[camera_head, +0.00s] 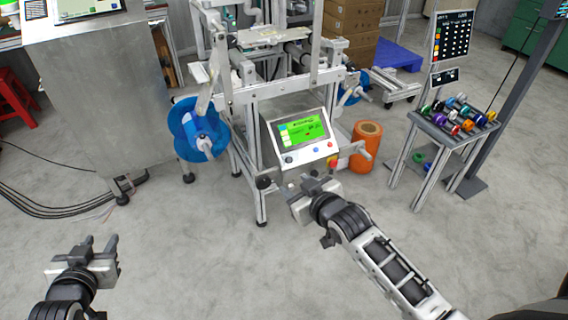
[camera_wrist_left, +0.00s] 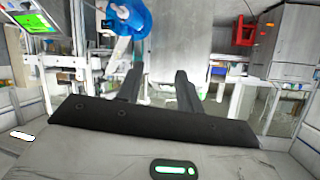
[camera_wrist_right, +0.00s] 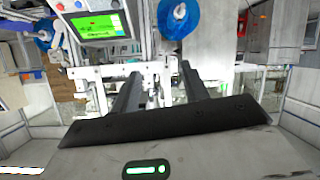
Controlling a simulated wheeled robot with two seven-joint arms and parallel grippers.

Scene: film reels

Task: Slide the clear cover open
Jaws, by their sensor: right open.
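The film machine (camera_head: 252,97) stands at the centre of the head view, with a white frame and a green-lit control screen (camera_head: 303,130) at its front. I cannot clearly make out the clear cover in any view. My right gripper (camera_head: 297,185) is in front of the machine, just below the control screen in the picture, open and empty. Its spread fingers show in the right wrist view (camera_wrist_right: 160,80). My left gripper (camera_head: 100,242) is at the lower left, well away from the machine, open and empty, as the left wrist view (camera_wrist_left: 158,80) also shows.
A blue reel (camera_head: 199,130) sits at the machine's left side. An orange roll (camera_head: 367,145) stands on the floor to its right. A small table (camera_head: 452,137) holds several coloured spools. A grey cabinet (camera_head: 95,90) stands at left with cables beside it. The front floor is clear.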

